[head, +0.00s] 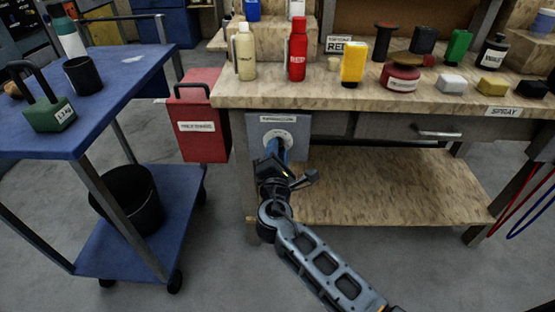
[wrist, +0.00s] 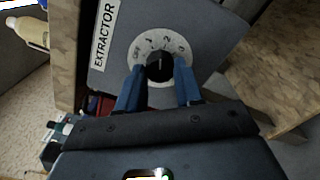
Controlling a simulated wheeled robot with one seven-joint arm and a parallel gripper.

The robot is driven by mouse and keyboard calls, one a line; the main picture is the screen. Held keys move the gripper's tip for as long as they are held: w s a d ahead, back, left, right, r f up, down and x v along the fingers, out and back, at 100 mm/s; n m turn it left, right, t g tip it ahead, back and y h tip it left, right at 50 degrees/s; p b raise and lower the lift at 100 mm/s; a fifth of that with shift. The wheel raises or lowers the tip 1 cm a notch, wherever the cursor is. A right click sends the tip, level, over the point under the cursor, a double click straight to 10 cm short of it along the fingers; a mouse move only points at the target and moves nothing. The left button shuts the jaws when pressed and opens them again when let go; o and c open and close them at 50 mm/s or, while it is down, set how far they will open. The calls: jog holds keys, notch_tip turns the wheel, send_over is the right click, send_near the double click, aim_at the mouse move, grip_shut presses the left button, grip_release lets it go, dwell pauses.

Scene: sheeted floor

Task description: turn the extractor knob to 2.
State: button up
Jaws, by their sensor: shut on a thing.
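The extractor panel (head: 300,150) is a grey plate on the front of the workbench, left of the drawer. In the wrist view the panel (wrist: 122,62) carries a label reading EXTRACTOR and a pale round dial (wrist: 158,34) marked OFF, 1, 2 and 3. The black knob (wrist: 159,66) sits at the dial's centre. A faint light mark on it seems to point up, between 1 and 2; I cannot tell exactly. My gripper (wrist: 159,84) has its blue fingers on both sides of the knob, shut on it. In the head view my gripper (head: 275,152) covers the knob.
A red box (head: 203,135) hangs left of the panel. A blue cart (head: 140,85) with a black bucket (head: 128,200) stands further left. The workbench top (head: 330,93) holds bottles and blocks. A lower wooden shelf (head: 390,185) lies right of my gripper.

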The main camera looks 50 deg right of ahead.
jog(key=shift+f+m+b, duration=0.1)
jog(key=shift+m+b, duration=0.7)
jog(key=shift+m, duration=0.3)
jog(key=o, duration=1)
jog(key=shift+o, duration=0.2)
jog(key=v, duration=0.8)
